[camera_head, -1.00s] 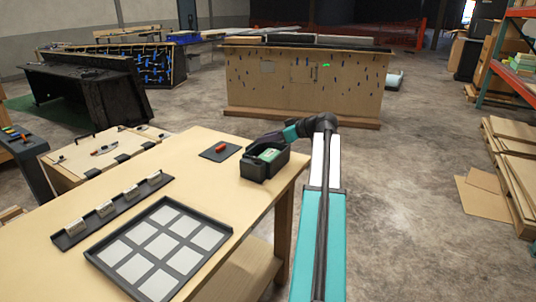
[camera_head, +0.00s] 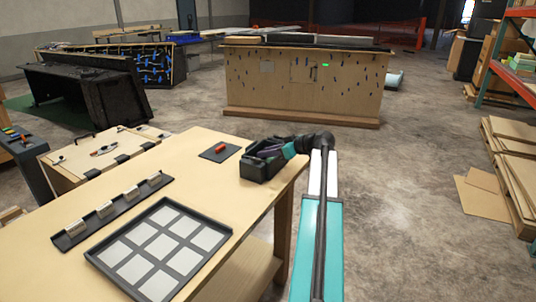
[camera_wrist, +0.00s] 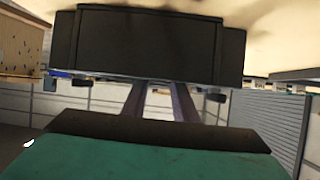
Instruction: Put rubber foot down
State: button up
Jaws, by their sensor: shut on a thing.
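My gripper (camera_head: 268,154) reaches from the right into the black open bin (camera_head: 250,170) at the far right corner of the wooden table. In the wrist view its two fingers (camera_wrist: 160,98) extend toward the dark wall of the bin (camera_wrist: 150,45), with a narrow gap showing between them. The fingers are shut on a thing. The rubber foot cannot be made out, as the fingers and the bin walls hide what is held.
A black tray (camera_head: 232,233) with several pale squares lies at the table's front. A dark strip (camera_head: 66,241) with several light blocks runs along the left. The table top (camera_head: 190,185) between them and the bin is bare. A wooden counter (camera_head: 300,100) stands behind.

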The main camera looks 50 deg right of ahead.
jog(key=shift+f, duration=0.3)
jog(key=o, duration=1)
jog(key=shift+o, duration=0.2)
jog(key=shift+s+d, duration=0.1)
jog(key=v, duration=1.2)
jog(key=shift+b, duration=0.45)
